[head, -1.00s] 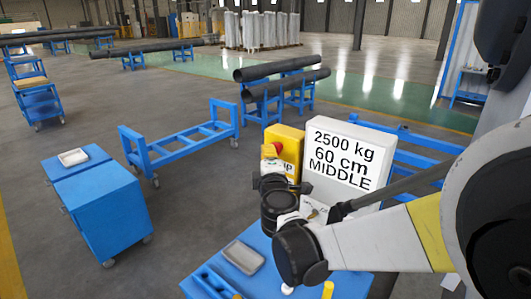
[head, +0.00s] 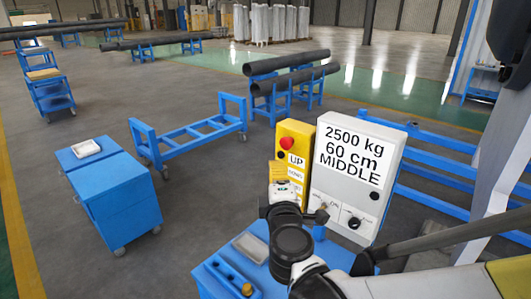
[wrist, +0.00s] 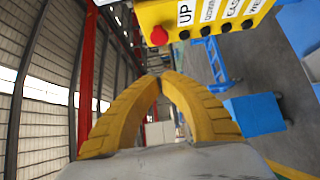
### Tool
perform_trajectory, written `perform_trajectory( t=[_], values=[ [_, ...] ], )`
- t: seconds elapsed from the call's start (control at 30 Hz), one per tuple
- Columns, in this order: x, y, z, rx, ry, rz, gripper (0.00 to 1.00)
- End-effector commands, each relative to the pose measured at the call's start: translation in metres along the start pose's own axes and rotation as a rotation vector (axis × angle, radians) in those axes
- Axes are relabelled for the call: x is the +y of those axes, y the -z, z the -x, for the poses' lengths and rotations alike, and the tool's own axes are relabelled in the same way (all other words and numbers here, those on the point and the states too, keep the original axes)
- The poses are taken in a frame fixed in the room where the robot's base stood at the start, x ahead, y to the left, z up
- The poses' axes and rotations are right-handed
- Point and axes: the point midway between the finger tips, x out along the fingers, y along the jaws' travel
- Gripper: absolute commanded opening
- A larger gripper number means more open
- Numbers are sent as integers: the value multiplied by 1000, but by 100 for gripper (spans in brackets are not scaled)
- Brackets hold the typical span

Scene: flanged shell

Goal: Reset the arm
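My gripper (wrist: 162,82) shows in the wrist view as two yellow ribbed fingers. Their tips come together, with a narrow gap lower down between them and nothing held. A yellow control box (head: 287,142) with a red button stands beside a grey-white box (head: 352,182) marked 2500 kg, 60 cm, MIDDLE. The yellow box also shows at the top of the wrist view (wrist: 205,14), apart from the fingers.
A blue cart (head: 207,282) with a grey tray (head: 250,247) lies below my arm. A blue cabinet (head: 115,205) stands to the left, a blue wheeled frame (head: 190,140) behind. Dark pipes (head: 288,62) rest on stands farther back. Open floor lies between.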

Motion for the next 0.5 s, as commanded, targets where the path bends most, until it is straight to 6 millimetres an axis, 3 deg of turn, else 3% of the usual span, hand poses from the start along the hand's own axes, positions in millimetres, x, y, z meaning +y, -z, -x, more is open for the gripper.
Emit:
perform_trajectory(
  t=[0.13, 0.27, 0.4, 0.5],
  values=[
    [-5, -16, 3, -38, 23, -55, 0],
    [-26, -71, 18, -179, 113, -262, 0],
    [-77, -138, 66, -401, 278, -614, 0],
    [-119, -160, 113, -542, 410, -871, 0]
  ],
)
